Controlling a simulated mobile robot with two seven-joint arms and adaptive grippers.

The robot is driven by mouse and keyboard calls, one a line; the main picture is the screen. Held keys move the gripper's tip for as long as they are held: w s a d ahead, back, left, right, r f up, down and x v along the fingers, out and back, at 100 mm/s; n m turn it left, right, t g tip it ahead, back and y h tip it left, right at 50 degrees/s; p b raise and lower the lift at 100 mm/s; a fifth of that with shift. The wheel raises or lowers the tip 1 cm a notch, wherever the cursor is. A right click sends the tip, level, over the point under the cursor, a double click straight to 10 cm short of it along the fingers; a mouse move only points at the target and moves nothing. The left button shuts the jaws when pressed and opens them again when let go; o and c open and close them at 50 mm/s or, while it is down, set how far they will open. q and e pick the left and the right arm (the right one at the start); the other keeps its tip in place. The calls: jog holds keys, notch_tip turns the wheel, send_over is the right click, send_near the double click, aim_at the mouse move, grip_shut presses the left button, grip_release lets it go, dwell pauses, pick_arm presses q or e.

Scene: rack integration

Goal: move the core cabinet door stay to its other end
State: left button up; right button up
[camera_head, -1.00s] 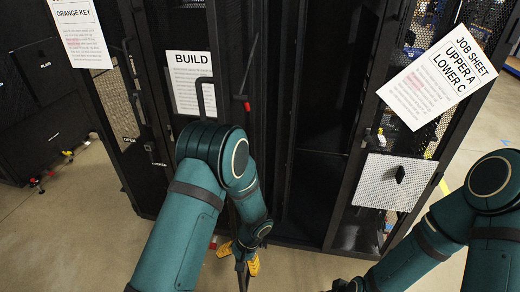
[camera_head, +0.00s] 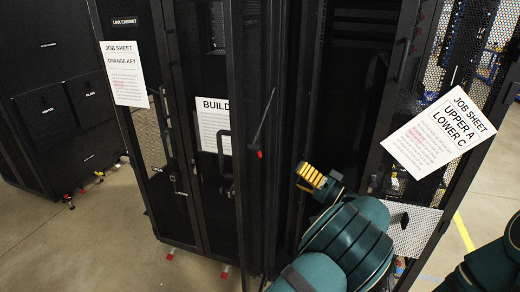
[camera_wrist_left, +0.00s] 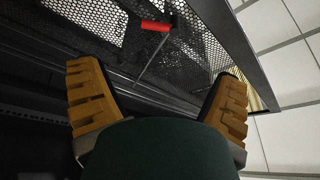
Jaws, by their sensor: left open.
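The door stay (camera_head: 264,118) is a thin dark rod with a red tip, slanting beside the open black cabinet door. In the left wrist view its red end (camera_wrist_left: 155,26) and thin rod show ahead of the fingers against perforated mesh. My left gripper (camera_head: 312,177), with yellow ribbed fingers, is to the right of the stay and apart from it, in front of the dark cabinet opening. In the left wrist view the left gripper (camera_wrist_left: 158,78) has its fingers wide apart with nothing between them. My right arm is at the lower right corner; its fingers do not show.
A BUILD sheet (camera_head: 213,125) and an orange key job sheet (camera_head: 123,74) hang on doors at the left. Another job sheet (camera_head: 438,132) hangs on the mesh door at the right. A black cabinet (camera_head: 55,100) stands far left. Open floor (camera_head: 90,235) lies at lower left.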

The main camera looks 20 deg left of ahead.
aim_at(259, 156)
pick_arm(q)
jog(key=p+x, duration=0.1)
jog(key=x, duration=1.2)
jog(key=shift+a+f+p, duration=0.15)
jog(key=shift+a+p, duration=0.2)
jog(key=shift+a, duration=0.1)
jog(key=c, duration=1.1)
